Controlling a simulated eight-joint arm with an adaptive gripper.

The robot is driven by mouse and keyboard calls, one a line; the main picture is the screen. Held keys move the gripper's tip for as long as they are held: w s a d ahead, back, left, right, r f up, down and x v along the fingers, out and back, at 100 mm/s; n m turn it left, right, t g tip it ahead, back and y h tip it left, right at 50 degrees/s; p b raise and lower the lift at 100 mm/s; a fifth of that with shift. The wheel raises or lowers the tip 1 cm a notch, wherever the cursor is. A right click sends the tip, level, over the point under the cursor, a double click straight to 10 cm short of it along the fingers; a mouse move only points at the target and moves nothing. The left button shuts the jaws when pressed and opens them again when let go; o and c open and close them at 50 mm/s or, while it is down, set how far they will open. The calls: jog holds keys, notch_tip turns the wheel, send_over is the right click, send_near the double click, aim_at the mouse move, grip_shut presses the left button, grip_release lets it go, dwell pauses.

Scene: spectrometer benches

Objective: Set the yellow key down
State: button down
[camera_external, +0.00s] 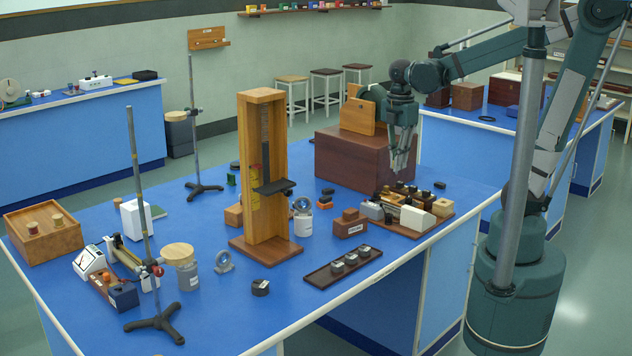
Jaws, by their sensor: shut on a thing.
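My gripper (402,168) points down over the right part of the blue bench (330,220), in front of the dark red-brown box and above the wooden tray of small blocks (410,232). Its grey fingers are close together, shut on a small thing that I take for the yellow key. The key's colour and outline cannot be made out at this distance, as the fingers hide most of it. I cannot tell how far the fingertips are above the blocks.
A dark red-brown box (350,165) stands behind the gripper. A tall wooden frame (279,170) stands to its left. A dark tray with small weights (325,276) lies near the front edge. Stands and jars crowd the bench's left. Some blue surface is bare between them.

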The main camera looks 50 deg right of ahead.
notch_tip(320, 180, down, 16)
jog(key=shift+r, duration=0.15)
dwell(0.5)
dwell(0.3)
jog(key=shift+f+b, duration=0.8)
jog(key=shift+f, duration=2.1)
jog(key=shift+f, duration=0.1)
jog(key=shift+f+b, duration=0.55)
jog(key=shift+f, duration=1.45)
jog(key=shift+f, duration=0.2)
jog(key=c, duration=2.6)
grip_release()
jog(key=shift+o, duration=0.2)
jog(key=shift+r, duration=0.25)
